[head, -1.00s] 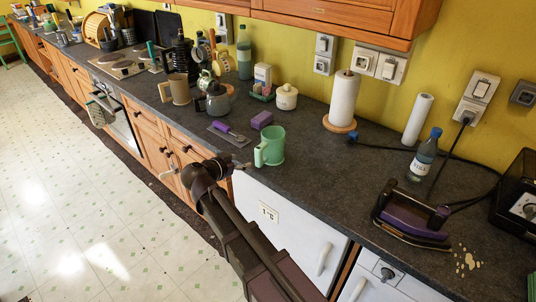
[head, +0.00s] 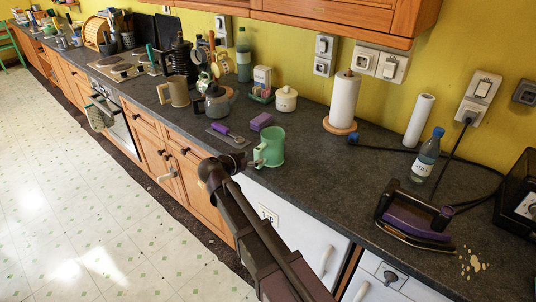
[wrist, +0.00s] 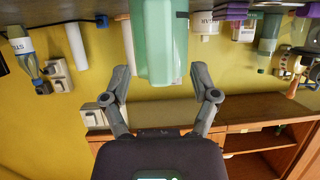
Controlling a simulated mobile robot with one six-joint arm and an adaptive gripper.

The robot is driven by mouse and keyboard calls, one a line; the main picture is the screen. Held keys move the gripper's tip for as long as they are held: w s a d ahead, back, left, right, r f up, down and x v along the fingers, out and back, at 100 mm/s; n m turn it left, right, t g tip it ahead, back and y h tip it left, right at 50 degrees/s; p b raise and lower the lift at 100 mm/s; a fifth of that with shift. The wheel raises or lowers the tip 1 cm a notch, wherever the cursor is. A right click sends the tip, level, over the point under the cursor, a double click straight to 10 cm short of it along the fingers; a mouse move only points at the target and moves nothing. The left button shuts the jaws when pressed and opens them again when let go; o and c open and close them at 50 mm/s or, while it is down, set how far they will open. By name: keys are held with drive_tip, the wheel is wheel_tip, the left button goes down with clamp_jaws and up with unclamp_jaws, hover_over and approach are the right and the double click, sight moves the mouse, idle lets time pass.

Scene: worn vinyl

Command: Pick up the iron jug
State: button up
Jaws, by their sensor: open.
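A pale green jug (head: 272,148) with a handle on its left stands upright on the dark counter. In the wrist view, which is upside down, the green jug (wrist: 153,45) hangs centrally ahead of my gripper (wrist: 160,80). The two fingers are spread wide, one to each side of it, with nothing held. In the head view my gripper (head: 250,162) is at the counter's front edge, close beside the jug's handle side; contact cannot be told. I cannot tell from its look that this jug is iron. A grey lidded pot (head: 214,102) and a beige jug (head: 174,93) stand farther left.
A purple-handled scraper (head: 226,133) and purple sponge (head: 262,121) lie behind the green jug. A white canister (head: 286,99) and paper roll (head: 343,101) stand farther back. A clothes iron (head: 414,216) and bottle (head: 427,155) are at right.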

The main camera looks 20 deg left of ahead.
sight(256, 156)
drive_tip(key=shift+b+x, duration=0.8)
drive_tip(key=shift+x, duration=1.65)
drive_tip(key=shift+r, duration=0.1)
drive_tip(key=shift+c, duration=0.2)
clamp_jaws()
